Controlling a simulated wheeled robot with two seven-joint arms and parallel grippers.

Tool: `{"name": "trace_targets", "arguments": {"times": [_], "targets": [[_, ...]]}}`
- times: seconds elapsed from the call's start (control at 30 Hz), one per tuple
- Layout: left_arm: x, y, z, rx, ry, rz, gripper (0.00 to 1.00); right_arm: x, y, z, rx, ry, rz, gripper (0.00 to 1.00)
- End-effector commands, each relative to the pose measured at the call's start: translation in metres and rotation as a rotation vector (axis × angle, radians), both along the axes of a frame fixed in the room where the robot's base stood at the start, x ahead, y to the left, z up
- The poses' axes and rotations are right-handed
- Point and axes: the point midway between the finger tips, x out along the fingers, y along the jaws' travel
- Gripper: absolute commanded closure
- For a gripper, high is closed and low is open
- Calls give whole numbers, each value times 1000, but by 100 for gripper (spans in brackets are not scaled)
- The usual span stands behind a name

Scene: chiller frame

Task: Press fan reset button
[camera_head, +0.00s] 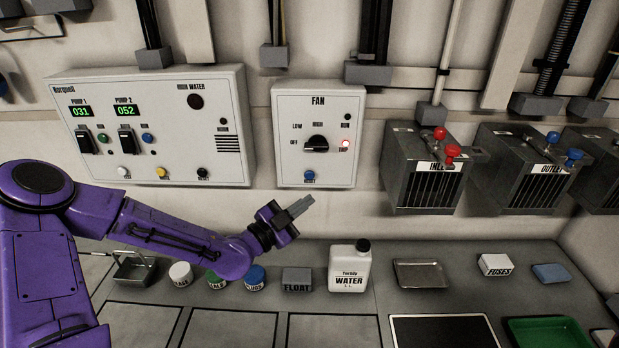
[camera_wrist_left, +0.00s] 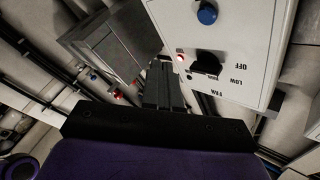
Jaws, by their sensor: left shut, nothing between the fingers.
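The fan box (camera_head: 290,115) is a white panel on the wall with a black rotary knob (camera_head: 316,143), a lit red trip lamp (camera_head: 345,143) and a blue reset button (camera_head: 309,175) at its lower edge. My left gripper (camera_head: 306,203) is shut and empty, a little below the blue button and apart from it. In the left wrist view the blue button (camera_wrist_left: 207,13) is at the top, up and to the right of the shut fingers (camera_wrist_left: 160,70). The knob (camera_wrist_left: 207,65) and the glowing red lamp (camera_wrist_left: 180,58) show there too. My right gripper is not in view.
A pump panel (camera_head: 150,160) hangs left of the fan box. Metal inlet (camera_head: 398,175) and outlet (camera_head: 508,190) boxes stand right. On the counter below are several small tubs, a grey float block (camera_head: 297,280) and a white water jug (camera_head: 350,272). The air before the fan box is free.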

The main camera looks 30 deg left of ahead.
Motion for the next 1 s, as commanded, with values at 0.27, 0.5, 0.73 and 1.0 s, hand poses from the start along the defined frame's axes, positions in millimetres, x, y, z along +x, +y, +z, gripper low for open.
{"name": "trace_targets", "arguments": {"times": [0.27, 0.5, 0.73, 1.0], "targets": [[38, 17, -4, 2, 0, -1, 100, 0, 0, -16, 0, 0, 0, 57], [61, 27, -2, 3, 1, -3, 100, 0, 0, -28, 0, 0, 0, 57], [66, 30, 0, 0, 1, -3, 100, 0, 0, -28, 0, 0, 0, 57], [66, 30, 0, -1, 1, -3, 100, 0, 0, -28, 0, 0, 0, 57]]}}
